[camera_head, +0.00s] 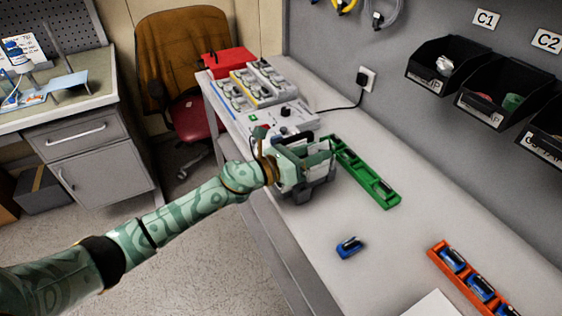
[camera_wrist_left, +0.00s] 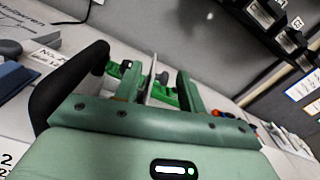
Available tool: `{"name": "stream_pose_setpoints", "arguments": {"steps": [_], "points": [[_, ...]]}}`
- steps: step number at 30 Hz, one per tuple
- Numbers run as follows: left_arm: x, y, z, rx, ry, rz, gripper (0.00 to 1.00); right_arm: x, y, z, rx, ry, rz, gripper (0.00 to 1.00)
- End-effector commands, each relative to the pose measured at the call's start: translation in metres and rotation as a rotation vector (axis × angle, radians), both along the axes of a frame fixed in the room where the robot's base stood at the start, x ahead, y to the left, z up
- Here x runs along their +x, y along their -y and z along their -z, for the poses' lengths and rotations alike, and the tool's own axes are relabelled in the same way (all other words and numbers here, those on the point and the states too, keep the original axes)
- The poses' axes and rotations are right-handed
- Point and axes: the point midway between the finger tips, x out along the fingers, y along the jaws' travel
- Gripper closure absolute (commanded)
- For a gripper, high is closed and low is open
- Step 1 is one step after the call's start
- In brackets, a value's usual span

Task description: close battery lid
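A grey infusion pump (camera_head: 297,194) stands on the white table. My left gripper (camera_head: 318,153) is over it and hides most of its top. In the left wrist view my left gripper (camera_wrist_left: 153,90) has its two fingers apart. A thin pale plate (camera_wrist_left: 152,80), possibly the battery lid, stands on edge between the fingers. A gap seems to show on each side, and I cannot tell whether either finger touches it. The battery compartment is hidden. My right gripper is in neither view.
A green tray (camera_head: 384,196) lies just right of the pump. A blue battery (camera_head: 348,247) lies loose nearer the front, and an orange tray (camera_head: 437,246) holds more. A white charger box (camera_head: 262,124) stands behind. Table between blue battery and trays is clear.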

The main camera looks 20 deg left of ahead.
Motion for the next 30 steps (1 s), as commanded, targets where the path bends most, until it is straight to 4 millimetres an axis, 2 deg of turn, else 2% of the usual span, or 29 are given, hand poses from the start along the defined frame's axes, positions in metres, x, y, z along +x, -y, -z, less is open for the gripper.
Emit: {"name": "stream_pose_setpoints", "arguments": {"steps": [1, 6, 12, 18, 26, 29, 30], "points": [[-0.011, -0.011, 0.001, 0.004, -0.002, 0.0, 0.6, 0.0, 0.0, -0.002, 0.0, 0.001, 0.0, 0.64], [-0.045, -0.044, 0.003, 0.003, -0.003, -0.001, 0.6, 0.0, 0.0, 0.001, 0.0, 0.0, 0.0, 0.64], [-0.074, -0.072, 0.003, 0.001, -0.003, 0.001, 0.6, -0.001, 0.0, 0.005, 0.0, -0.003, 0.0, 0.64], [-0.085, -0.084, 0.001, 0.0, -0.002, 0.002, 0.6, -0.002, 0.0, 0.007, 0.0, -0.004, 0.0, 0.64], [-0.085, -0.084, 0.0, 0.0, 0.0, 0.001, 0.61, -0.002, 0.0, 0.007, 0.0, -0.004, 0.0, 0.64], [-0.084, -0.087, 0.006, -0.018, -0.026, -0.014, 0.61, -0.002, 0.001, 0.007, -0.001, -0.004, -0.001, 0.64], [-0.081, -0.091, 0.014, -0.044, -0.061, -0.034, 0.61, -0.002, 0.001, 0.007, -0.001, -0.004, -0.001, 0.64]]}}
